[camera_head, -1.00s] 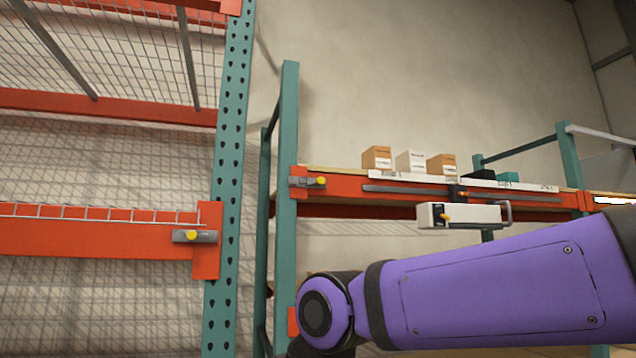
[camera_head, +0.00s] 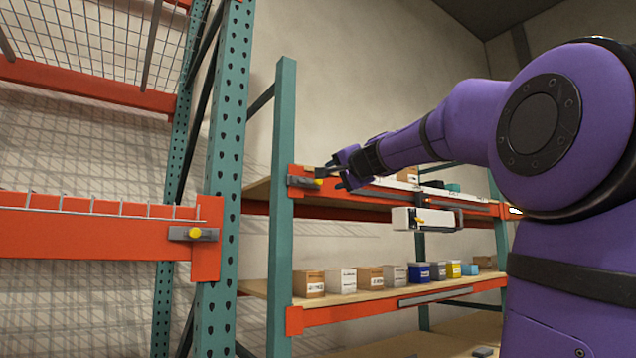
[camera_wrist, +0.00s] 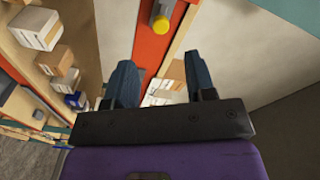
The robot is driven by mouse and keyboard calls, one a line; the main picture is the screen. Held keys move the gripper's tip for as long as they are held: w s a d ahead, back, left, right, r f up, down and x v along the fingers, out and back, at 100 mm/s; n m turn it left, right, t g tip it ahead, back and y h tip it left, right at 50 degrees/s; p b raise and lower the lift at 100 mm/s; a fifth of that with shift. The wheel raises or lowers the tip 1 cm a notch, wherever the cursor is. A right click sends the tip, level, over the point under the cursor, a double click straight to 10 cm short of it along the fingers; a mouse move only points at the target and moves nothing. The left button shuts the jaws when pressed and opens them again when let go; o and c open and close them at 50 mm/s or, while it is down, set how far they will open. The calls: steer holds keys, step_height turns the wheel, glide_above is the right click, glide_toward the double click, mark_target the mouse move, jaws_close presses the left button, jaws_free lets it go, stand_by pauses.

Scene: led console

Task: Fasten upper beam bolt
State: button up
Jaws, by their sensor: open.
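The upper orange beam (camera_head: 372,188) of the right rack carries a grey latch plate (camera_head: 300,182) with a yellow bolt (camera_head: 319,182) at its left end, beside the teal upright (camera_head: 282,200). In the wrist view the yellow bolt (camera_wrist: 161,25) is near the top, ahead of my fingers and apart from them. My gripper (camera_head: 332,178) is open and just right of the bolt in the head view. In the wrist view my gripper (camera_wrist: 160,68) has two spread dark-blue fingers with nothing held between them.
A second yellow bolt (camera_head: 195,233) sits on the left rack's orange beam (camera_head: 90,238). A white unit (camera_head: 405,219) hangs below the right upper beam. Several boxes, one of them white (camera_head: 342,281), stand on the lower shelf. Open space lies in front of the upper beam.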

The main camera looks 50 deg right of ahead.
mark_target(320, 181)
steer(key=x, duration=1)
steer(key=shift+w+d, duration=0.3)
steer(key=shift+c, duration=0.4)
